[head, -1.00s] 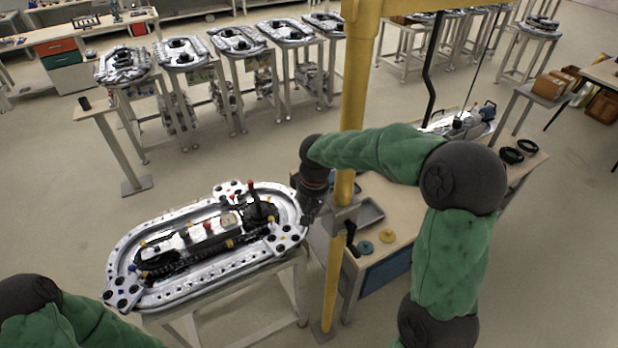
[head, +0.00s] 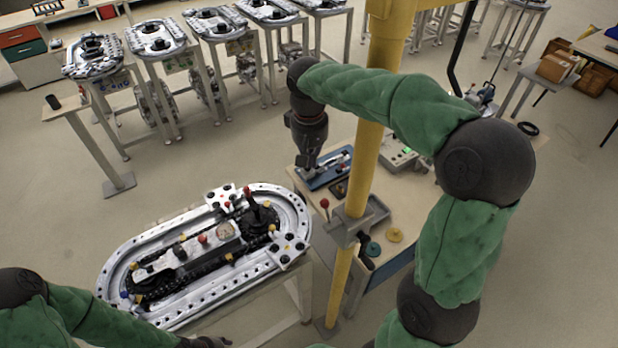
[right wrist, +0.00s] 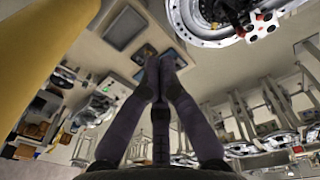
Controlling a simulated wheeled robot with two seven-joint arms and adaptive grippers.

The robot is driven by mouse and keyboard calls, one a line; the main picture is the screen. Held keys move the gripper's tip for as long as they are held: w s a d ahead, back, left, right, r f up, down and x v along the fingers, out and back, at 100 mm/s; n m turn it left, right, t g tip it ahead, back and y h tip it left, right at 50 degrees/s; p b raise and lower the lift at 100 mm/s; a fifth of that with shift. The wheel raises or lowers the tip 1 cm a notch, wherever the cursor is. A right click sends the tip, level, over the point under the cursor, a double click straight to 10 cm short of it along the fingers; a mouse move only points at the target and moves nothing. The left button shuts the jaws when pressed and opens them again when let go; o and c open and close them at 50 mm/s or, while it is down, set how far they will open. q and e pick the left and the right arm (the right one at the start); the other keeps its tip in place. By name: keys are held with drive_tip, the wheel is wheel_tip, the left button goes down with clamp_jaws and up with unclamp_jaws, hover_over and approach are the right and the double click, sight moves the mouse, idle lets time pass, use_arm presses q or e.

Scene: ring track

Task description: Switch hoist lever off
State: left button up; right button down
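A bracket (head: 348,226) is on the yellow hoist column. A red-knobbed lever (head: 325,205) stands at its left, and a black handle (head: 366,257) is below it; I cannot tell which is the hoist lever or its setting. My right gripper (head: 310,172) points down, left of the column, above and beyond the red knob and apart from it. In the right wrist view its fingers (right wrist: 160,62) come together at the tips with nothing between them. My left gripper (head: 205,342) shows only in part at the bottom edge, its fingers unclear.
The oval ring track (head: 150,235) stands on a table left of the column. More track stands (head: 155,38) line the back. Floor is open at left.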

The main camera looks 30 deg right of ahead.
sight(327, 210)
use_arm(q)
drive_tip(key=shift+s+r+p, duration=0.1)
drive_tip(key=shift+r+p, duration=0.75)
drive_tip(key=shift+r, duration=0.05)
use_arm(e)
drive_tip(key=s+f, duration=0.3)
drive_tip(key=f, duration=0.5)
drive_tip(key=shift+s+f, duration=0.35)
drive_tip(key=shift+s, duration=0.1)
use_arm(q)
drive_tip(key=shift+s+f, duration=0.1)
drive_tip(key=shift+f, duration=0.05)
